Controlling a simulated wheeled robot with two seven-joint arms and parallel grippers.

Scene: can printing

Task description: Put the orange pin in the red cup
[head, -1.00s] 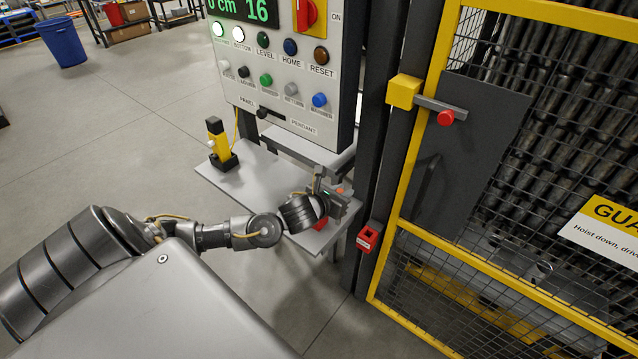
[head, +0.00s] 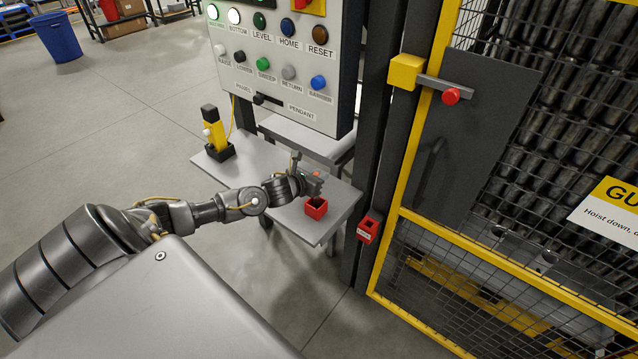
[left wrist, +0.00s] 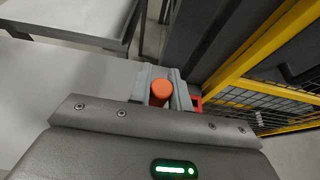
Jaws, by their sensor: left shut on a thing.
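The orange pin (left wrist: 160,92) stands between the fingers of my left gripper (left wrist: 163,98) in the left wrist view. Only its orange top shows clearly; the gripper hides the rest. In the head view, my left gripper (head: 313,185), shut on the pin, is over the grey shelf (head: 250,185), just behind a small square red cup (head: 316,209). This cup stands upright on the shelf with a dark opening on top. A second red cup-like holder (head: 368,229), with a white label, is fixed to the dark post at the right. My right gripper is not in view.
A control panel (head: 280,75) with several buttons hangs above the shelf. A yellow-and-black device (head: 215,133) stands at the shelf's left end. A dark post and a yellow-framed mesh guard (head: 465,275) bound the right side. The middle of the shelf is clear.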

